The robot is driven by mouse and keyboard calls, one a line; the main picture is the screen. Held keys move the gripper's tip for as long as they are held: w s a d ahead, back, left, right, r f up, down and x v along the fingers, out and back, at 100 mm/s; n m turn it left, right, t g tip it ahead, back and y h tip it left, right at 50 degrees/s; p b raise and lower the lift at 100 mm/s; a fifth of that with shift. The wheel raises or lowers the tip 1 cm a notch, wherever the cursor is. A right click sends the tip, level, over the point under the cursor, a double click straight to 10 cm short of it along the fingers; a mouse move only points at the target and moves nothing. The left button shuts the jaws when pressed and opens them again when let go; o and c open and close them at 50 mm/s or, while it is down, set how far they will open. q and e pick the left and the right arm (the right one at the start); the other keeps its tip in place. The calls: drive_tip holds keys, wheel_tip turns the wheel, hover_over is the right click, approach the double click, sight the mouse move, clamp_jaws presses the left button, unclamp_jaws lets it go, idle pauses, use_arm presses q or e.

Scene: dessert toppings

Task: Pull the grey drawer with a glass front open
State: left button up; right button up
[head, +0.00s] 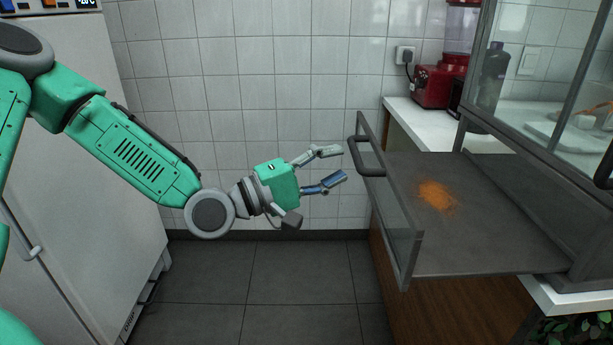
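The grey drawer with a glass front (390,215) stands pulled out to the left from its cabinet at the right. A dark handle (366,157) sits on the outer side of its front. An orange powdery patch (437,195) lies on the drawer's grey bottom. My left gripper (335,166) is left of the handle, with its fingers spread and pointing at it. It looks empty, with a small gap between the fingers and the handle. My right gripper is not in view.
A glass-fronted cabinet (547,62) stands above the drawer on a white counter (424,127). A red appliance (437,84) stands at the back. A white fridge (75,130) is at the left. The floor between is clear.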

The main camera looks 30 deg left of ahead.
use_arm(q)
drive_tip(key=v, duration=0.7)
drive_tip(key=shift+d+f, duration=0.15)
drive_tip(key=shift+d, duration=0.1)
drive_tip(key=s+d+f+m+g+y+p, duration=0.1)
drive_tip(key=s+f+m+g+y, duration=0.3)
drive_tip(key=f, duration=0.7)
drive_tip(key=s+d+f+m+g+y, duration=0.15)
drive_tip(key=f+g, duration=0.35)
drive_tip(key=f, duration=0.6)
drive_tip(key=s+a+f+m+g+y, duration=0.2)
drive_tip(key=s+f+m+g+y, duration=0.3)
drive_tip(key=s+f, duration=0.8)
drive_tip(key=s+m+g+p, duration=0.1)
drive_tip(key=s+m+g, duration=0.1)
drive_tip(key=s, duration=0.2)
drive_tip(key=shift+s+f, duration=0.15)
drive_tip(key=shift+f, duration=0.2)
